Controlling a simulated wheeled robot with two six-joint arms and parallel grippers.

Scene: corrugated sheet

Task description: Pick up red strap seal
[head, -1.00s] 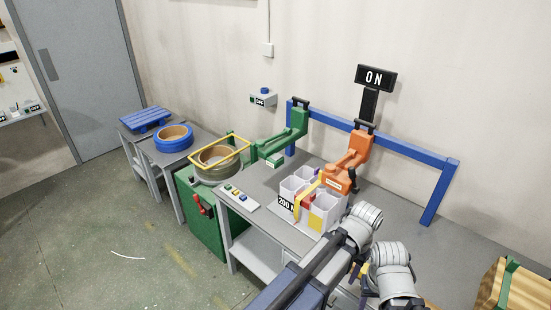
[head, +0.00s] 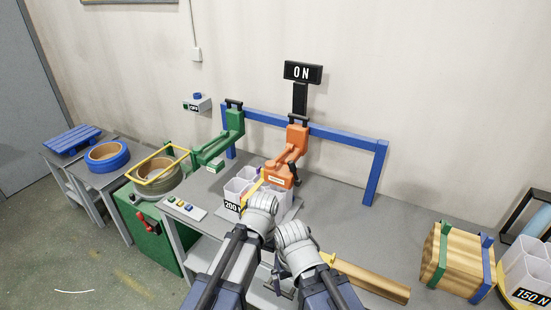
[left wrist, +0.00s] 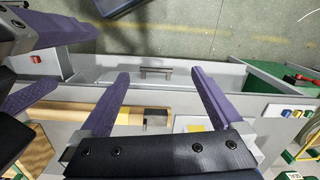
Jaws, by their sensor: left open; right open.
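I cannot make out a red strap seal in either current view. White bins (head: 236,188) marked 200 N stand on the grey bench, partly hidden by my left wrist and an orange tool, so their contents are mostly hidden. My left gripper (left wrist: 161,73) shows in the left wrist view as two purple fingers, spread and empty. My right gripper (left wrist: 79,56) shows at the left edge of that view, its purple fingers apart with nothing seen between them. In the head view both wrists are in front of the bins, and the fingers are mostly hidden.
An orange tool (head: 295,150) and a green tool (head: 215,148) stand by a blue rail (head: 345,137). A button panel (head: 184,208) is left of the bins.

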